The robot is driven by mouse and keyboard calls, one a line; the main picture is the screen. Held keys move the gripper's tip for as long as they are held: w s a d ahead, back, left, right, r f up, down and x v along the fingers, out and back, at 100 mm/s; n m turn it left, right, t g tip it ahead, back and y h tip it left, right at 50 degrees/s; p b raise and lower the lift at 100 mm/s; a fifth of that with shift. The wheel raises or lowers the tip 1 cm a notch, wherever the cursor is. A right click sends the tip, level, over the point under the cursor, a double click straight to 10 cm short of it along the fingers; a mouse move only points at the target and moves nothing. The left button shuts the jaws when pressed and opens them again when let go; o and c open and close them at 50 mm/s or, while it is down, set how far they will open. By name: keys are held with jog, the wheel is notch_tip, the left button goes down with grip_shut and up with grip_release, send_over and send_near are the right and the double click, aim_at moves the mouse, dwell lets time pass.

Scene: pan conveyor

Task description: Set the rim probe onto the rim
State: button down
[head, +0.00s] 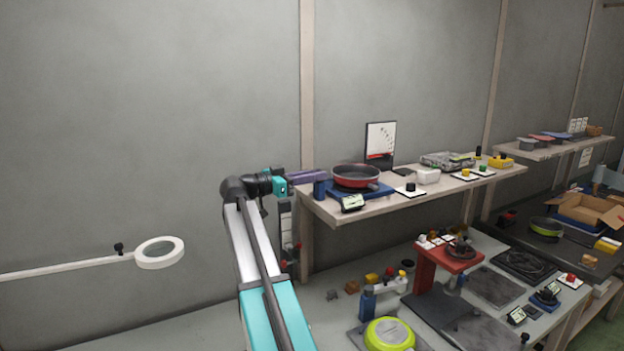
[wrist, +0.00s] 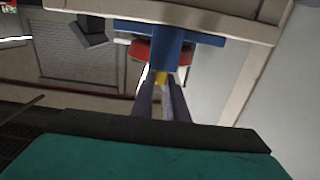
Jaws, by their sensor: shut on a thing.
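The red pan (head: 356,174) with a dark inside sits on a blue base (head: 345,190) on the upper shelf. Its red side also shows in the wrist view (wrist: 143,50). A blue upright block (head: 319,188) stands at the shelf's left end, left of the pan. My gripper (head: 322,176) reaches in from the left, just above that block. In the wrist view my gripper (wrist: 162,84) is shut on a small yellow piece (wrist: 161,77) in front of blue parts (wrist: 172,45). This piece may be the rim probe; most of it is hidden, and contact with the rim cannot be told.
A small display (head: 352,203) stands at the shelf's front edge. A black button on a white plate (head: 410,190) is right of the pan, and a framed chart (head: 380,143) behind. A ring lamp (head: 160,252) is at the left. The lower bench holds a green pan (head: 389,335) and a red stand (head: 449,258).

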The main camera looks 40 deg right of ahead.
jog(key=shift+b+x, duration=0.8)
jog(key=shift+d, duration=0.15)
jog(key=shift+r, duration=0.1)
jog(key=c, duration=1.7)
grip_release()
jog(key=shift+d, duration=0.15)
jog(key=shift+b+v, duration=0.4)
jog(key=shift+v, duration=0.55)
jog(key=shift+b+v, duration=1.65)
jog(key=shift+v, duration=4.4)
